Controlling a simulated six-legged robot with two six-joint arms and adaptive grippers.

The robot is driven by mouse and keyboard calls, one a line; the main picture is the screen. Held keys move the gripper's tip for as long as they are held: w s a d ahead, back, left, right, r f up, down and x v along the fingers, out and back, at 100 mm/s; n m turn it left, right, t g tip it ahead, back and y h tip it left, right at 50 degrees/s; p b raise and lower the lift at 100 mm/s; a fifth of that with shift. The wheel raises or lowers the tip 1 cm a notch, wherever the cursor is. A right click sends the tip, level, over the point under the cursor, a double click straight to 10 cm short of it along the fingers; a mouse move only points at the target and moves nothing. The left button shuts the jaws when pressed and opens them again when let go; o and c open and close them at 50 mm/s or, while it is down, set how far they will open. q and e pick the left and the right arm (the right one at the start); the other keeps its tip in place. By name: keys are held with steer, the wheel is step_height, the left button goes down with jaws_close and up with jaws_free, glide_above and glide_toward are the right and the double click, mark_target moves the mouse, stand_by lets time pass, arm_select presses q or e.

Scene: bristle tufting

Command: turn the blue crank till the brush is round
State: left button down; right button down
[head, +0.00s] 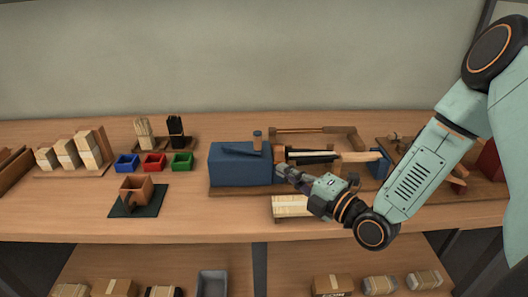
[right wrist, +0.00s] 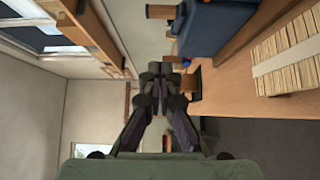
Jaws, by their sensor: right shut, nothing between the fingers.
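The blue machine box (head: 238,168) stands on a wooden base at the middle of the bench. On its top lies a blue crank arm (head: 240,149) with an upright wooden knob (head: 257,141). To the box's right, a brush with dark bristles (head: 312,156) and a pale wooden handle (head: 360,156) lies level; its bristle outline is too small to judge. My right gripper (head: 282,172) is shut and empty, in front of the box's right end; whether it touches is unclear. The right wrist view shows its closed fingers (right wrist: 160,75) beside the blue box (right wrist: 215,25). My left gripper is out of view.
A pale strapped bundle (head: 290,206) lies at the front edge below my right gripper. A wooden frame tool (head: 315,130) lies behind the brush. Blue (head: 127,163), red (head: 154,162) and green (head: 181,162) bins stand left. The bench front between mug and machine is clear.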

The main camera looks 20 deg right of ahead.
mark_target(257, 143)
steer(key=w+a+b, duration=0.1)
steer(key=w+b, duration=0.1)
steer(key=w, duration=0.9)
steer(key=shift+a, duration=0.2)
steer(key=shift+d, duration=0.15)
steer(key=shift+w+d+y, duration=0.15)
steer(key=shift+d+y, duration=0.05)
steer(key=shift+y, duration=0.1)
steer(key=shift+w+d+n+g+y, duration=0.2)
steer(key=shift+n+g+y, duration=0.1)
steer(key=shift+n+y, duration=0.15)
